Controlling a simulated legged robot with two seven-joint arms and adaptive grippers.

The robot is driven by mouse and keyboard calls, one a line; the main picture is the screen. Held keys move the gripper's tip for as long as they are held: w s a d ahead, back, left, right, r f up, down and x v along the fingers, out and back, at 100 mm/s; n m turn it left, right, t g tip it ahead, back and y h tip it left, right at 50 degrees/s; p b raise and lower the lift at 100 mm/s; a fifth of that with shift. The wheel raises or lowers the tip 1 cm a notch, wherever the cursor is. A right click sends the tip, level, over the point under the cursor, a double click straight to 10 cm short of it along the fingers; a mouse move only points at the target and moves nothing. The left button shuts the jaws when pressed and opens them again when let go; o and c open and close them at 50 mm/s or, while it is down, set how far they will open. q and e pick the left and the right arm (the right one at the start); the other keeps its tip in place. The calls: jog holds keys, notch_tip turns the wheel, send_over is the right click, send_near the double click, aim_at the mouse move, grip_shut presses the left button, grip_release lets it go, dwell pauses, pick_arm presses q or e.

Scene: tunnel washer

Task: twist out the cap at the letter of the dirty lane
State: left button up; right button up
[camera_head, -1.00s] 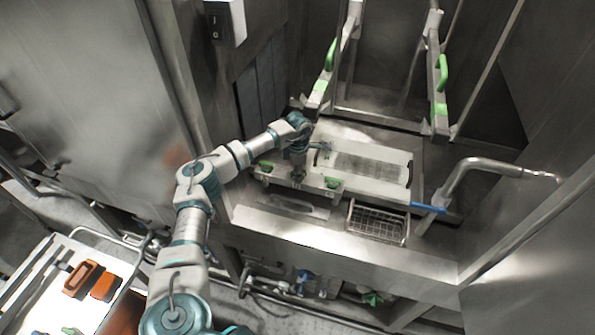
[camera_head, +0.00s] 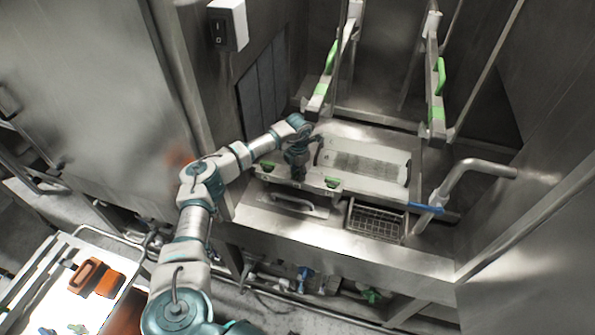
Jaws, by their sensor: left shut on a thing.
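A pale bar (camera_head: 312,185) runs along the front of the tray in the wash bay. Two green caps show on it, one at its left (camera_head: 267,166) and one at its right (camera_head: 332,183). My left gripper (camera_head: 297,176) points down onto the bar between these two. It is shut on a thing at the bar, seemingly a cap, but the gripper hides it. No letter can be read at this size. My right gripper is not in view.
Behind the bar lies a tray with a pale frame (camera_head: 390,152). A wire basket (camera_head: 375,220) and a handled plate (camera_head: 300,205) are in front. Green-handled rails (camera_head: 438,100) rise behind. A bent pipe (camera_head: 470,170) stands at right. A cart (camera_head: 62,290) holds orange items at lower left.

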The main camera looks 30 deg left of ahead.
pick_arm(q)
jog(key=shift+s+d+f, duration=0.1)
jog(key=shift+d+f, duration=0.2)
jog(key=shift+f, duration=0.2)
jog(key=shift+r+p, duration=0.3)
jog(key=shift+r, duration=0.05)
jog(key=shift+w+r+p, duration=0.5)
jog(key=shift+w+r, duration=0.1)
jog(key=shift+w, duration=0.05)
jog(key=shift+r, duration=0.35)
jog(key=shift+s+a+r+p, duration=0.1)
jog(key=shift+s+r+p, duration=0.15)
jog(key=shift+r+p, duration=0.55)
jog(key=shift+w+a+r+p, duration=0.15)
jog(key=shift+r+p, duration=0.25)
jog(key=shift+r, duration=1.1)
